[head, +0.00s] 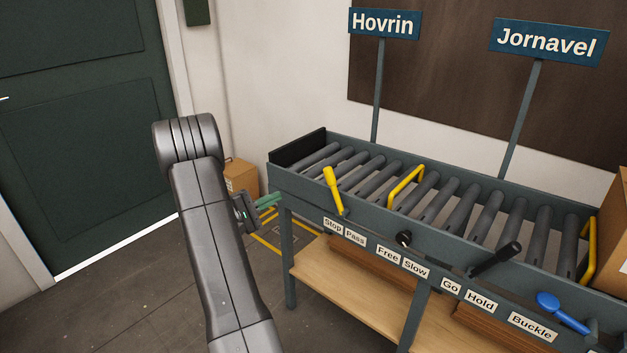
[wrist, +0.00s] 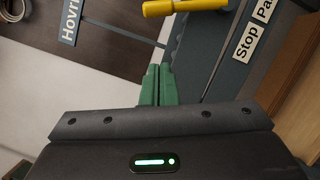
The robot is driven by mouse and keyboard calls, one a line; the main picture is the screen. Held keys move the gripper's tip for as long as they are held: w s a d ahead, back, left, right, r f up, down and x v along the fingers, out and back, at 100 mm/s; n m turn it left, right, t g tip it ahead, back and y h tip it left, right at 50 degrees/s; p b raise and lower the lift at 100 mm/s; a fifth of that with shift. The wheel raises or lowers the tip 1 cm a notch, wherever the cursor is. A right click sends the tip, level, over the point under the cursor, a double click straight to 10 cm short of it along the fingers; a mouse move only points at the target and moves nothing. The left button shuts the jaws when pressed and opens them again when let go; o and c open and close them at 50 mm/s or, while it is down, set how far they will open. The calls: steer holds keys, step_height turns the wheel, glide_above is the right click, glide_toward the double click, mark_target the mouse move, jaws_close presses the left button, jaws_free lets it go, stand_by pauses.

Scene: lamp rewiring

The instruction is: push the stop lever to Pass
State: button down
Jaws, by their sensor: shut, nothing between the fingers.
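The stop lever (head: 333,190) is a yellow handle on the front rail of the roller conveyor. It leans up and left, toward the side of the Stop label (head: 333,225); the Pass label (head: 355,238) is to the right of that. My gripper (head: 268,201) has green fingers, shut and empty, left of the lever and apart from it. In the wrist view the fingers (wrist: 158,85) are together, and the yellow lever (wrist: 185,6) is cut off by the top edge. The Stop label (wrist: 247,43) is at the upper right there.
The conveyor's rollers (head: 461,209) run right from a black end plate (head: 298,147). Other controls on the rail include a black knob (head: 404,239), a black lever (head: 497,259) and a blue lever (head: 560,312). A cardboard box (head: 241,178) stands behind my arm.

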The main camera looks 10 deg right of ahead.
steer(key=s+d+r+p+x, duration=0.1)
steer(key=s+x, duration=0.1)
steer(key=x, duration=1.1)
steer(key=shift+s, duration=0.3)
steer(key=shift+a, duration=0.15)
steer(key=shift+s+d+r+m+b, duration=0.2)
steer(key=shift+s+r+m+b, duration=0.15)
steer(key=shift+b, duration=0.25)
steer(key=s+d+r+m+g+y+b, duration=0.1)
steer(key=s+d+m+b, duration=0.5)
steer(key=b, duration=1.4)
steer(key=s+m+y, duration=0.1)
steer(key=s+m, duration=0.1)
steer(key=m, duration=0.1)
steer(key=shift+r+y+b, duration=0.3)
steer(key=shift+r+y, duration=0.1)
steer(key=shift+d, duration=0.15)
